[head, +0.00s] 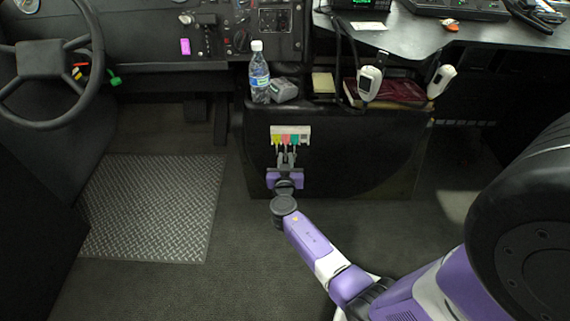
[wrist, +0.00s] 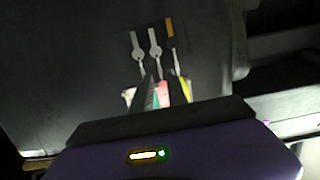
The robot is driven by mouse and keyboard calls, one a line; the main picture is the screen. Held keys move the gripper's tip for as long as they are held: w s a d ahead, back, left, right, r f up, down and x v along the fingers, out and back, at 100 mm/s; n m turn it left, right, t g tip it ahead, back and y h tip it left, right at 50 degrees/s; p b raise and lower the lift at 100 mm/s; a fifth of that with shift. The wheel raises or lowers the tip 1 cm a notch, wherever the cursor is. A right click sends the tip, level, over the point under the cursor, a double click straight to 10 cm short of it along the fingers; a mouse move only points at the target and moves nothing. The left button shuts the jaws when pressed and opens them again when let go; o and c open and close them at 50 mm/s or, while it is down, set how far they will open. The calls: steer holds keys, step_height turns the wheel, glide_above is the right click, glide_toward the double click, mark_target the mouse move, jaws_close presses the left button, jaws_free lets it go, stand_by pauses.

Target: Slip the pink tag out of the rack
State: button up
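The pale rack (head: 303,130) is fixed to the dark console front in the head view. A yellow tag (head: 276,139), the pink tag (head: 285,139) and a teal tag (head: 295,139) hang in a row on it. My gripper (head: 286,156) is just below and in front of the rack, pointing at it. In the wrist view the pink tag (wrist: 161,92) shows between my two dark fingers, with the yellow tag (wrist: 185,90) to its right and some teal to its left. The fingers look apart; contact with the pink tag cannot be made out.
In the wrist view, two silver keys (wrist: 154,43) and an orange-brown key (wrist: 170,32) hang beyond the fingertips. A water bottle (head: 259,74) and a grey device (head: 284,90) stand on the console above the rack. The floor (head: 250,245) around is clear.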

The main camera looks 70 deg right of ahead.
mark_target(286, 149)
steer(key=shift+b+x, duration=1.6)
steer(key=shift+x, duration=0.4)
steer(key=shift+c, duration=0.2)
jaws_close()
